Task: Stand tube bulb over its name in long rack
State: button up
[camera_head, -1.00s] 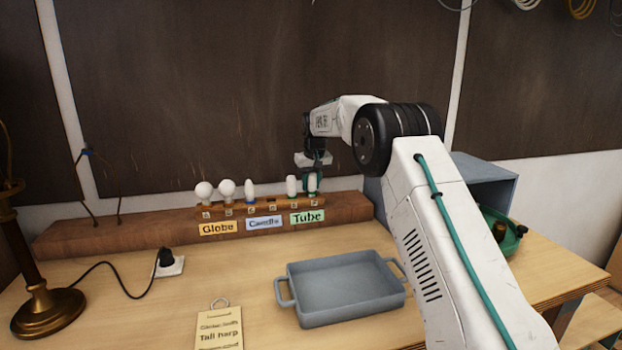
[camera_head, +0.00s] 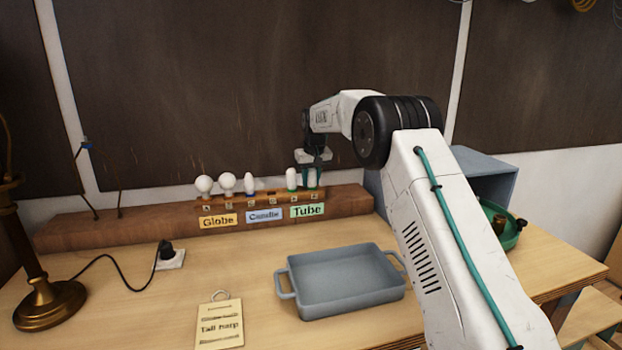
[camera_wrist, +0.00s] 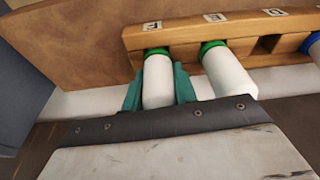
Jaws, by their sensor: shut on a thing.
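The long rack (camera_head: 272,198) stands on a brown wooden ledge at the back, with Globe, Candle and Tube name cards on the front. My gripper (camera_head: 312,182) is at the rack's right end, above the green Tube card (camera_head: 308,210). It is shut on a white tube bulb (camera_wrist: 158,80) with a green collar; the teal fingers (camera_wrist: 160,88) lie on both sides of it. The bulb is upright, its collar at the rack's end slot. Whether it is fully seated I cannot tell. Another green-collared tube bulb (camera_head: 292,178) stands just left of it, also in the wrist view (camera_wrist: 228,72).
Two globe bulbs (camera_head: 204,185) and a blue-collared candle bulb (camera_head: 249,185) stand farther left in the rack, with an empty slot (camera_wrist: 267,44) beside the tube bulbs. A grey tray (camera_head: 340,280) lies in front. A brass lamp (camera_head: 45,300) stands left; a blue-grey box (camera_head: 485,175) is at right.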

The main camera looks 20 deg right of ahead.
aim_at(313, 171)
jog(key=o, duration=1.1)
jog(key=v, duration=0.7)
jog(key=shift+s+r, duration=0.1)
jog(key=shift+r, duration=0.25)
jog(key=shift+s+f, duration=0.15)
jog(key=shift+f, duration=0.2)
jog(key=shift+g, duration=0.6)
jog(key=s+f, duration=0.3)
jog(key=shift+a+f, duration=0.1)
jog(key=shift+f, duration=0.2)
jog(key=s+a+r, duration=0.1)
jog(key=s+a, duration=0.1)
jog(key=s, duration=1.7)
jog(key=s+a+r, duration=0.1)
jog(key=s+a, duration=0.1)
jog(key=s, duration=1.7)
jog(key=s+a+r, duration=0.2)
jog(key=s, duration=1.7)
jog(key=shift+s, duration=0.15)
